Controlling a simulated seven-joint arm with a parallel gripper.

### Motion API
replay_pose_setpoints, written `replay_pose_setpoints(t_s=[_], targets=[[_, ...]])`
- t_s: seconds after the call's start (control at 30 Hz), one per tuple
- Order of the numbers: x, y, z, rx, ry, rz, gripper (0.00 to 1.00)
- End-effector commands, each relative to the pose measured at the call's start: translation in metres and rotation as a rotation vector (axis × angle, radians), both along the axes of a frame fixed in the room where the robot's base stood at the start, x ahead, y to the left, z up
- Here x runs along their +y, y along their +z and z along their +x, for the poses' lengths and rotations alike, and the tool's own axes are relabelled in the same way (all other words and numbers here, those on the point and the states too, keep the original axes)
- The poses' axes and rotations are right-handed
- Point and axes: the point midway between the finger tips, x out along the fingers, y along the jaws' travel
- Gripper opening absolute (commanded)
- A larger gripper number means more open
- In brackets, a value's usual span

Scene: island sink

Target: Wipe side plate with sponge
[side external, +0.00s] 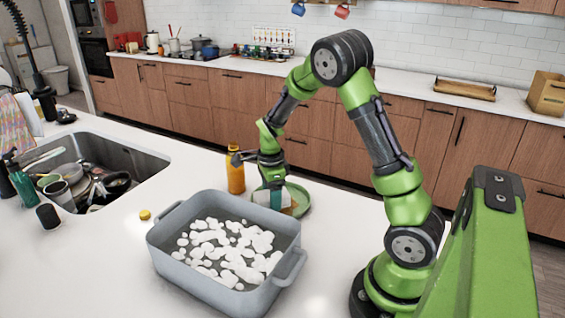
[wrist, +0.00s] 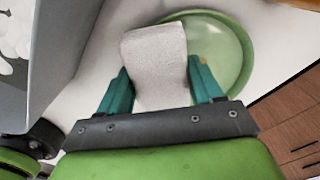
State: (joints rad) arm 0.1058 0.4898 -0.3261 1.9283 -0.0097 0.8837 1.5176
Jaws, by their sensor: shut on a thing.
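A green side plate (side external: 299,207) lies on the white counter behind the grey tub. In the wrist view the plate (wrist: 232,38) shows its rim and part of its face, and its left part is hidden behind the sponge. My gripper (side external: 272,197) is over the plate's left part. In the wrist view my gripper (wrist: 160,85) is shut on a light grey sponge (wrist: 155,60), with a teal finger on each side of it. In the side view the sponge (side external: 262,198) is small beside the fingers. I cannot tell whether the sponge touches the plate.
A grey tub (side external: 205,270) with white foam stands in front of the plate. An orange bottle (side external: 236,174) stands close to the plate's left, its yellow cap (side external: 145,215) lying further left. A sink (side external: 95,160) full of dishes is at left. The counter's far edge runs behind the plate.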

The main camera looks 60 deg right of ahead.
Motion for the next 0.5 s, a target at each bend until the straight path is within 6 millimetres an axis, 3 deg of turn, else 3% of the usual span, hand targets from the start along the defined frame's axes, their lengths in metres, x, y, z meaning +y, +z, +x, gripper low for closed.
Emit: replay_pose_setpoints(t_s=[0.5], targets=[[-0.051, 0.000, 0.000, 0.001, -0.003, -0.001, 0.41]])
